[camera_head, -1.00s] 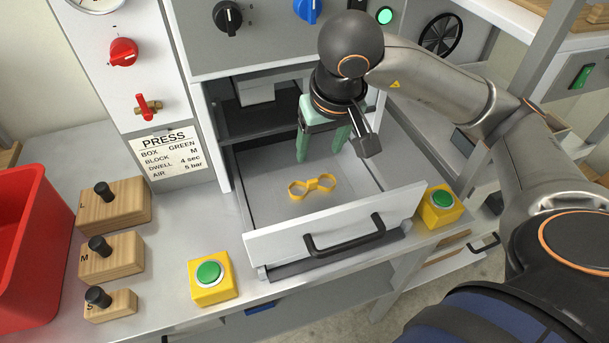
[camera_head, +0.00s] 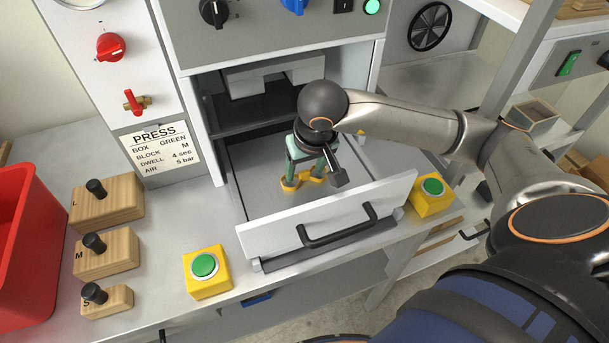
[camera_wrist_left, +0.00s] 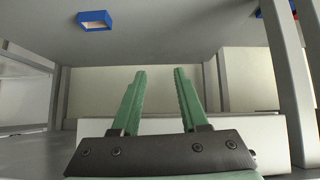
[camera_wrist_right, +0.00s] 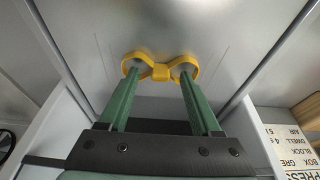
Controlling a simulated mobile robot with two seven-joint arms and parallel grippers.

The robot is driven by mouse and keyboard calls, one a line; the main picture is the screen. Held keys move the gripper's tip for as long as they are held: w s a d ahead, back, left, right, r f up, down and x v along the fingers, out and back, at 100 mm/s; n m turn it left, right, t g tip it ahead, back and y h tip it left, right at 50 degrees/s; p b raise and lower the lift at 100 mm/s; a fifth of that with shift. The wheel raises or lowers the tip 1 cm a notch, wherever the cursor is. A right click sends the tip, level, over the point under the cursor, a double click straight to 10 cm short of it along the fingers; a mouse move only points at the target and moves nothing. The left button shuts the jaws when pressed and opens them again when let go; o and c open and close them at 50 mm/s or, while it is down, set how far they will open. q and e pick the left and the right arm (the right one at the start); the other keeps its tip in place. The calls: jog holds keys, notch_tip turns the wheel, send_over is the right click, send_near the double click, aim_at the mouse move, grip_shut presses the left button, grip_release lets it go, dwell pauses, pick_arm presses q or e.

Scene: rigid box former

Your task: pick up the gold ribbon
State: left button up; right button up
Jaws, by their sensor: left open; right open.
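The gold ribbon (camera_head: 303,179) is a yellow bow with two loops and a middle knot. It lies on the floor of the open drawer (camera_head: 330,218). My right gripper (camera_head: 308,174) is open and points down into the drawer at the ribbon, partly hiding it in the head view. In the right wrist view the ribbon (camera_wrist_right: 160,70) lies just beyond the open fingertips (camera_wrist_right: 160,82), the knot centred between them; whether they touch it I cannot tell. My left gripper (camera_wrist_left: 160,75) is open and empty in the left wrist view, and out of the head view.
The drawer front has a black handle (camera_head: 338,226). Yellow boxes with green buttons stand left (camera_head: 208,275) and right (camera_head: 432,196) of it. Wooden blocks (camera_head: 106,250) and a red bin (camera_head: 25,245) are at left. The press opening (camera_head: 262,100) is behind.

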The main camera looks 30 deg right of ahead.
grip_shut()
dwell(0.4)
jog(key=shift+r, duration=0.1)
